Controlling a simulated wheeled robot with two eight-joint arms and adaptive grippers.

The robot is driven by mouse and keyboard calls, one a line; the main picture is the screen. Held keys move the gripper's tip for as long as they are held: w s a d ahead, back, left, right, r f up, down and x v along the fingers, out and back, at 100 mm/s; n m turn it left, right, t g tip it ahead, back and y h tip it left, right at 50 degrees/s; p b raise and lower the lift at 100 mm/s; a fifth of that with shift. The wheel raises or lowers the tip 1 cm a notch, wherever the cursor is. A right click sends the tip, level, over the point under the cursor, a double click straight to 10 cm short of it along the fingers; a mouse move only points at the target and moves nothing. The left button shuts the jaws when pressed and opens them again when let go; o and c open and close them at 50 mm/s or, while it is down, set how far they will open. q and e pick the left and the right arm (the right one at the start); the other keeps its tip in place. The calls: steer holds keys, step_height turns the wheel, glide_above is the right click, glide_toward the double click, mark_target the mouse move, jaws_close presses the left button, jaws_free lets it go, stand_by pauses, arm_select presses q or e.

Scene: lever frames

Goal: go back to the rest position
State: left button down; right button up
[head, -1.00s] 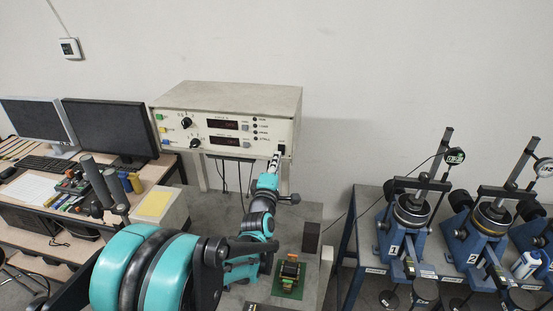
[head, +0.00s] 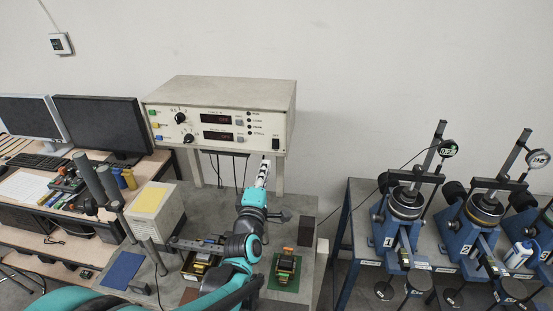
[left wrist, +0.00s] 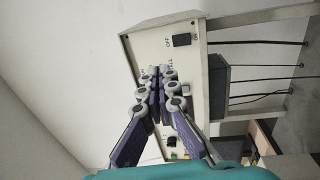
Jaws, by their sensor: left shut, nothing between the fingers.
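My left gripper (head: 264,166) is in front of the lower right part of the beige control box (head: 222,90), just below its front panel. In the left wrist view its two fingers (left wrist: 160,75) are together, with nothing between them. The box's panel shows there too, with a black rocker switch (left wrist: 182,40) marked OFF. In the head view that switch (head: 276,144) is at the panel's lower right, and the gripper is apart from it. My right gripper is not in view.
A green board with a component (head: 287,284) and a dark block (head: 307,230) are on the grey table. Monitors (head: 103,122) stand at the left. Blue lever frames (head: 400,225) stand on a bench at the right.

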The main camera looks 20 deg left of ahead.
arm_select(q)
steer(key=shift+f, duration=0.1)
steer(key=s+d+f+m+g+h+b, duration=0.25)
steer(key=s+d+f+m+b, duration=0.2)
steer(key=f, duration=0.35)
steer(key=s+d+f+m+g+h+b, duration=0.1)
steer(key=s+d+f+m+g+b, duration=0.2)
steer(key=f+m+b, duration=0.4)
steer(key=s+d+f+m+g+h+b, duration=0.2)
steer(key=s+d+f+m+b, duration=0.15)
steer(key=f, duration=0.65)
steer(key=s+f+m+g+b, duration=0.1)
steer(key=s+f+m, duration=0.1)
steer(key=s, duration=0.1)
steer(key=s+f+m+g+b, duration=0.1)
steer(key=s+f+m, duration=0.1)
steer(key=s+f, duration=0.1)
steer(key=s+f+m+g+y+b, duration=0.1)
steer(key=s+f+g+b, duration=0.1)
steer(key=s+f, duration=0.1)
steer(key=shift+s+d+f+m, duration=0.2)
steer(key=shift+s+d+m, duration=0.1)
steer(key=shift+s+m, duration=0.15)
